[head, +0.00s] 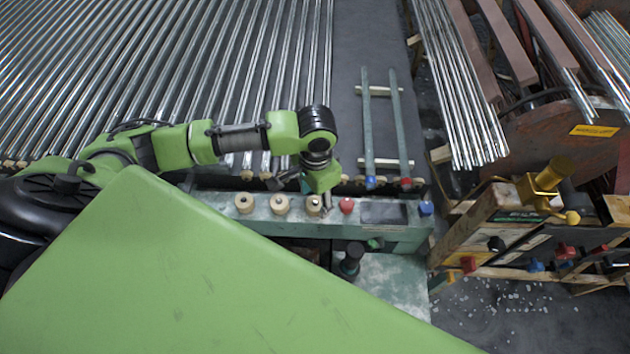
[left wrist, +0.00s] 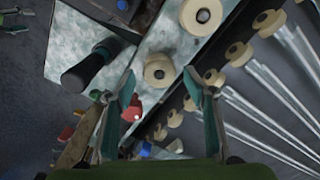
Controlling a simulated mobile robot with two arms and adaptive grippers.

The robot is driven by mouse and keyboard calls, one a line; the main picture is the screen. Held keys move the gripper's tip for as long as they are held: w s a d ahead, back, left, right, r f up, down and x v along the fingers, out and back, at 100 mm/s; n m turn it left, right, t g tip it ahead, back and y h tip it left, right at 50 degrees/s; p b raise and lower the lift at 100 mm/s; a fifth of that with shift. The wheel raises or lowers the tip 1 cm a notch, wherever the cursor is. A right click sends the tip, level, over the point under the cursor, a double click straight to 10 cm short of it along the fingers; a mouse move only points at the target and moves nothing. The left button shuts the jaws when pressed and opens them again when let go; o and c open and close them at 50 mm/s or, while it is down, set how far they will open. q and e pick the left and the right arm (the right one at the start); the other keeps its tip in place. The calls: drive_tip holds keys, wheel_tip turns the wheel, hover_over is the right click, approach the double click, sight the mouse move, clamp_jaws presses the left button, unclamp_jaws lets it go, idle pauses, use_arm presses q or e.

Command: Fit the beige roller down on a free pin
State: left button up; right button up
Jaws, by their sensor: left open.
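Three beige rollers (head: 244,203), the middle one (head: 280,204) and the right one (head: 314,205), stand in a row on the green-grey bench ledge (head: 220,212). My left gripper (head: 318,196) is at the right one and partly covers it. Another beige roller (left wrist: 202,14) sits farther up. I cannot make out a bare pin. My right gripper is out of view.
A red knob (head: 346,205) stands just right of the gripper, then a dark recess (head: 385,213) and a blue knob (head: 425,208). A black upright handle (head: 350,260) stands in front.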

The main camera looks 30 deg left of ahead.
use_arm(q)
wheel_tip(320, 180, up, 10)
drive_tip(key=shift+s+d+f, duration=0.15)
idle(0.7)
